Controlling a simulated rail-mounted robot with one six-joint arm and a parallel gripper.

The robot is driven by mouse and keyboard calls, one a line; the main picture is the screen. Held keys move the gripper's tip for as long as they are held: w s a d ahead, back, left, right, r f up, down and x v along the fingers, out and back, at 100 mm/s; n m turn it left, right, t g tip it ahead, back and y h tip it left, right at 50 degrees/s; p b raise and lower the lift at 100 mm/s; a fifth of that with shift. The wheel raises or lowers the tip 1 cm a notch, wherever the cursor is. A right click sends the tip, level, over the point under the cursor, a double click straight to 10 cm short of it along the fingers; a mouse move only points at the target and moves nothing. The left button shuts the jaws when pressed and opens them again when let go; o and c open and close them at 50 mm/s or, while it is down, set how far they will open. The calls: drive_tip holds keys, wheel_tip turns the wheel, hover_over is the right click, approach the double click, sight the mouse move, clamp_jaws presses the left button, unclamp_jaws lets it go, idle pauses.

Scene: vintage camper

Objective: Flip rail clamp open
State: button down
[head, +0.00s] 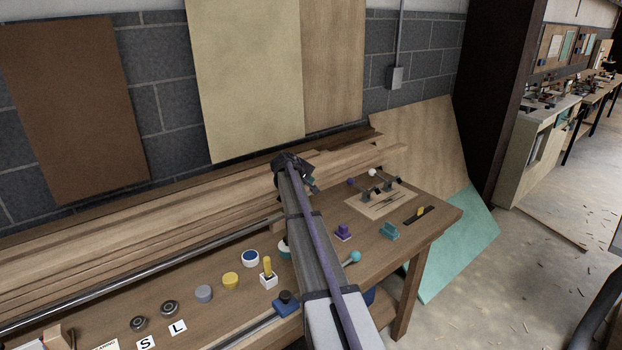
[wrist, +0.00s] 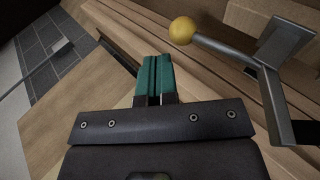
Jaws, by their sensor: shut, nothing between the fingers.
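In the wrist view, the clamp (wrist: 268,75) is grey metal, with a flat plate and a rod-like lever (wrist: 222,46) that ends in a yellow ball (wrist: 183,31). The lever points left in the picture, above and to the right of my fingertips. My gripper (wrist: 155,62) has teal fingers, which are shut together with nothing between them. They look apart from the ball and the lever. In the head view my gripper (head: 312,184) is over the back of the workbench, near the stacked boards. I cannot make out the yellow-balled clamp there; my arm covers part of the bench.
The workbench (head: 451,216) holds a steel rail (head: 150,270), stacked boards (head: 130,245) and several small knobs and blocks. A fixture board (head: 362,203) with small clamps is right of my arm. Leaning panels (head: 425,140) stand behind the bench's right end. Floor is open at the right.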

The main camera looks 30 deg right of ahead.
drive_tip(key=s+a+r+p, duration=0.2)
drive_tip(key=a+r+p, duration=0.2)
drive_tip(key=r+p, duration=0.2)
wheel_tip(320, 180, up, 2)
drive_tip(key=shift+a+r, duration=0.15)
drive_tip(key=shift+a, duration=0.15)
drive_tip(key=s+a+f+g+y+b, duration=0.1)
drive_tip(key=s+a+f+y, duration=0.2)
drive_tip(key=s+a, duration=0.9)
drive_tip(key=s+a+f+m+g+y+b, duration=0.1)
drive_tip(key=s+a+f+y+b, duration=0.1)
drive_tip(key=s+a, duration=1)
drive_tip(key=s+a+f+g+y+b, duration=0.1)
drive_tip(key=s+a+f+y, duration=0.3)
drive_tip(key=s+a, duration=0.8)
wheel_tip(320, 180, down, 2)
drive_tip(key=shift+s+a+f+m+y+b, duration=0.15)
drive_tip(key=shift+s+a+m+y+b, duration=0.2)
drive_tip(key=shift+a, duration=0.3)
drive_tip(key=shift+w, duration=0.1)
